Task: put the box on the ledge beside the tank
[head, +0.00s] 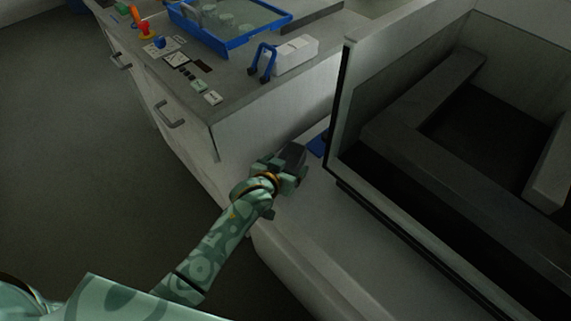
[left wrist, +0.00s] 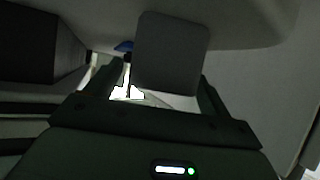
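The box is a small dark grey block (head: 292,154), and it also shows in the left wrist view (left wrist: 171,52). My left gripper (head: 283,167) is shut on it, with a finger on either side in the wrist view. The gripper holds the box over the near part of the pale ledge (head: 308,213); I cannot tell whether the box touches anything. The tank (head: 385,205) is the large, dark, open-topped basin with pale walls to the right, and the ledge runs along its left side. My right gripper is out of view.
A grey counter (head: 238,95) with drawers stands behind and left. It carries a blue tray (head: 215,38), a white block with a blue handle (head: 296,55) and several small items. A blue object (head: 318,145) lies between counter and tank. The ledge's front part is clear.

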